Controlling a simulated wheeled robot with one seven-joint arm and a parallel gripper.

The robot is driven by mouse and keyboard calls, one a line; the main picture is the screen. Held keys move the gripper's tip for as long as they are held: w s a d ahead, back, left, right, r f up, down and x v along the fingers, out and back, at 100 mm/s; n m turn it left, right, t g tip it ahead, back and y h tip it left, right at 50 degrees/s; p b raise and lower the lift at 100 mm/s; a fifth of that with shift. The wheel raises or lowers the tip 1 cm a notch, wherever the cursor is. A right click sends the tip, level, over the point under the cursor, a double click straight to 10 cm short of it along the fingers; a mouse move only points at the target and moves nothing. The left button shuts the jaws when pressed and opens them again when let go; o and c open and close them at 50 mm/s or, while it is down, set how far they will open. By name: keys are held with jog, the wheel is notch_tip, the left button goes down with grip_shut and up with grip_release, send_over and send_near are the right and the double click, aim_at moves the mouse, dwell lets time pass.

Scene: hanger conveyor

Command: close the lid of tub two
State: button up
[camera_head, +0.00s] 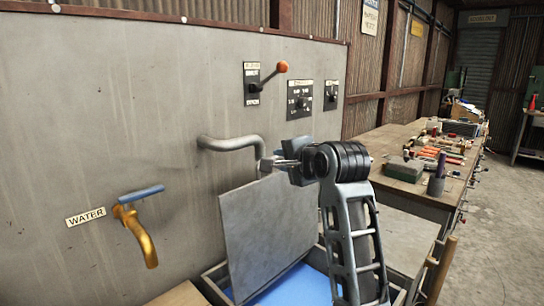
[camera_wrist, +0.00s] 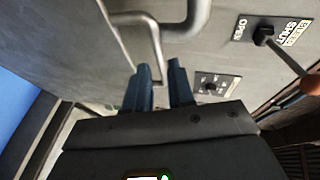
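A tub with a raised grey lid (camera_head: 268,235) stands against the grey wall. The lid is tilted up nearly upright, and blue (camera_head: 300,287) shows inside the tub below it. No number on the tub is visible. My gripper (camera_head: 284,163) is near the lid's top edge, by the end of the bent grey pipe (camera_head: 228,143). In the wrist view, the two blue-grey fingers (camera_wrist: 160,88) stand apart with a gap between them. A thin bent metal bar (camera_wrist: 155,45) runs toward that gap; whether it lies between the fingers or beyond them is unclear. My arm hides the tub's right part.
The wall carries a red-knobbed lever (camera_head: 281,68), a switch panel (camera_head: 299,100) and a brass water tap (camera_head: 140,232). A workbench (camera_head: 408,188) with several tools stands at the right. Open floor (camera_head: 505,220) lies beyond it.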

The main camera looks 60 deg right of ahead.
jog(key=shift+p+x, duration=0.35)
jog(key=shift+x, duration=2.25)
jog(key=shift+c, duration=0.5)
grip_shut()
jog(key=shift+f, duration=0.1)
